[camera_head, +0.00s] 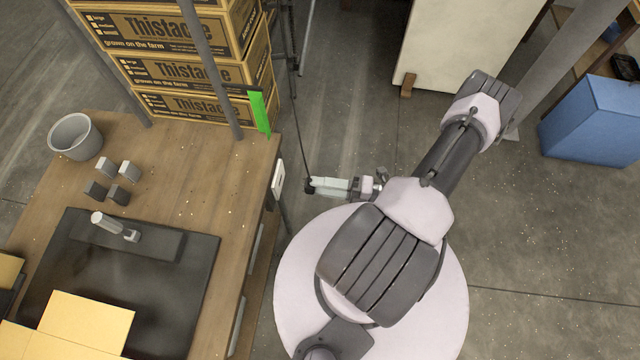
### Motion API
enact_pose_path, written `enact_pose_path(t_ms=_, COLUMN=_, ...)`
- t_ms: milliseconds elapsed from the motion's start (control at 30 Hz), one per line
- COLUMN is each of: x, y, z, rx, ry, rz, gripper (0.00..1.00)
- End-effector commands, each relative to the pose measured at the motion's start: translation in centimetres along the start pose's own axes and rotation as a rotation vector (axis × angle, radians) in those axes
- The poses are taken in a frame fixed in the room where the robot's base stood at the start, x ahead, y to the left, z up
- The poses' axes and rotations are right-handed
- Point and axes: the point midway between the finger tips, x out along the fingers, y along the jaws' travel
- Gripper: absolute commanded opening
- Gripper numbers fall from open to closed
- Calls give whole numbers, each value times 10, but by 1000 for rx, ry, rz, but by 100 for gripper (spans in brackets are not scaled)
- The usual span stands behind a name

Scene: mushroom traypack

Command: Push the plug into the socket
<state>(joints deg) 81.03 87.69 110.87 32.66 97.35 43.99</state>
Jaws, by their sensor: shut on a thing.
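The socket (278,179) is a white plate on the right side of the wooden table, seen edge-on from above. My gripper (316,186) points left toward it, with a gap between them. The jaws are shut on the plug (309,187), a small dark piece at the fingertips. A thin dark cable (298,135) runs up from the plug toward the boxes. The plug's pins and the socket's openings cannot be made out from here.
The wooden table (200,190) holds a grey bucket (75,137), several small blocks, a black mat (195,290) and cardboard pieces. Printed boxes (205,72) are stacked behind. A grey post (210,70) stands by the table. A blue box (595,120) sits far right.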

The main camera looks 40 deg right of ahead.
Motion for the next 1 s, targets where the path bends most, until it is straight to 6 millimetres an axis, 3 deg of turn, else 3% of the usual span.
enact_pose_path(t_ms=167, x=6, y=1, z=0, rx=2, ry=2, rz=1, gripper=0)
enact_pose_path(t_ms=700, x=53, y=1, z=0, rx=2, ry=2, rz=1, gripper=0)
enact_pose_path(t_ms=1000, x=58, y=0, z=0, rx=0, ry=1, rz=0, gripper=0)
